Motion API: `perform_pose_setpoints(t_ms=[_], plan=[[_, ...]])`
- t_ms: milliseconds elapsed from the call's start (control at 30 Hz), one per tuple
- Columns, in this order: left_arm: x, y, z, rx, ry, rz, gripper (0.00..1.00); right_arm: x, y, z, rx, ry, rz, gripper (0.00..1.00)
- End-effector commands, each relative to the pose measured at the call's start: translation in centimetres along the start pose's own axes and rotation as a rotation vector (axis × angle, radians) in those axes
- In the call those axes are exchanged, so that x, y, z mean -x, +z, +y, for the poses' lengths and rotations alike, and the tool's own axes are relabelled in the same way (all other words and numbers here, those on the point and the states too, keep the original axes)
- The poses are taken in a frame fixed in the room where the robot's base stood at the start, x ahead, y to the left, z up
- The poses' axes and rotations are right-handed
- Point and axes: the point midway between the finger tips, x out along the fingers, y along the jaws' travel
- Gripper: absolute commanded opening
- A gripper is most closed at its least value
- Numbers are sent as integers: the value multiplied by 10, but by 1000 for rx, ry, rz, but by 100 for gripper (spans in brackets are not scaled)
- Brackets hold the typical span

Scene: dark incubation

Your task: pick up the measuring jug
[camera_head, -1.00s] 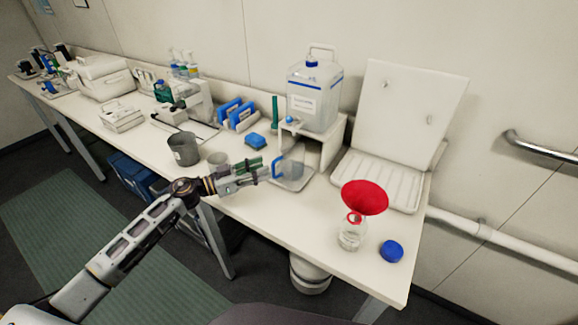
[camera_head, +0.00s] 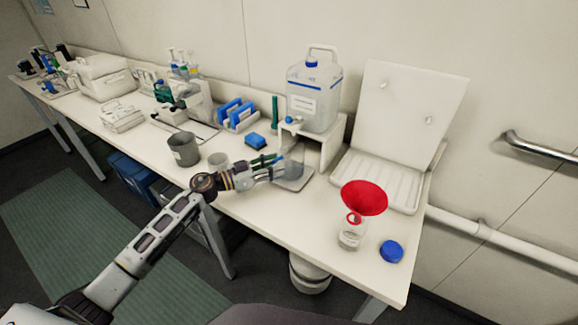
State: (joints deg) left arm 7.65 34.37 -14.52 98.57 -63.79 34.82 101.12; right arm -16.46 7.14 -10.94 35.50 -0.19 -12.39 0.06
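The measuring jug (camera_head: 294,165) is clear and stands upright on a small grey tray (camera_head: 297,184) below the front of the raised white stand. My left gripper (camera_head: 277,168) comes in from the left and reaches the jug's left side, where the blue handle is. Its fingers now cover most of the handle. I cannot tell whether they are closed on the handle or still apart around it. My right gripper is not in view.
A large water container (camera_head: 313,98) stands on the white stand (camera_head: 322,143) behind the jug. A grey beaker (camera_head: 184,149) and a smaller cup (camera_head: 218,161) are left of it. A flask (camera_head: 351,234) with a red funnel (camera_head: 364,197) and a blue lid (camera_head: 391,251) are at front right.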

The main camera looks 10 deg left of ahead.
Motion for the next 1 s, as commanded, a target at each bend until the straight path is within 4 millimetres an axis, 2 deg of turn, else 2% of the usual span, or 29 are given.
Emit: perform_pose_setpoints(t_ms=[400,467,700,1000], plan=[[0,1,0,0,0,-1,36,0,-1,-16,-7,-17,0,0],[0,1,0,0,0,-1,31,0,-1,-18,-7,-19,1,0],[0,1,0,0,0,-1,0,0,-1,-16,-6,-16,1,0],[0,0,0,0,0,0,0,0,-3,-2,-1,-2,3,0]])
